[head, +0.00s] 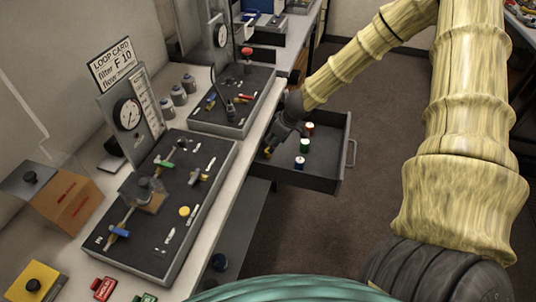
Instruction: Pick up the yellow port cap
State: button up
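My gripper (272,146), dark and small in the head view, points down into the left part of an open drawer (322,185). A small yellow-orange spot (268,150) shows at its fingertips. It may be the yellow port cap, but it is too small to be sure, and I cannot tell whether the fingers are closed on it. A separate flat yellow disc (184,211) lies on the near dark panel, well away from the gripper.
In the drawer, right of my gripper, stand pieces with a red top (309,127), a green top (305,146) and a blue top (300,162). The near panel (150,262) carries valves and a gauge (127,113). Floor right of the drawer is clear.

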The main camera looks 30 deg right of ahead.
aim_at(268, 153)
jog(key=shift+x, duration=0.75)
jog(key=shift+b+x, duration=0.35)
jog(key=shift+x, duration=2.3)
jog(key=shift+a, duration=0.1)
jog(key=c, duration=1)
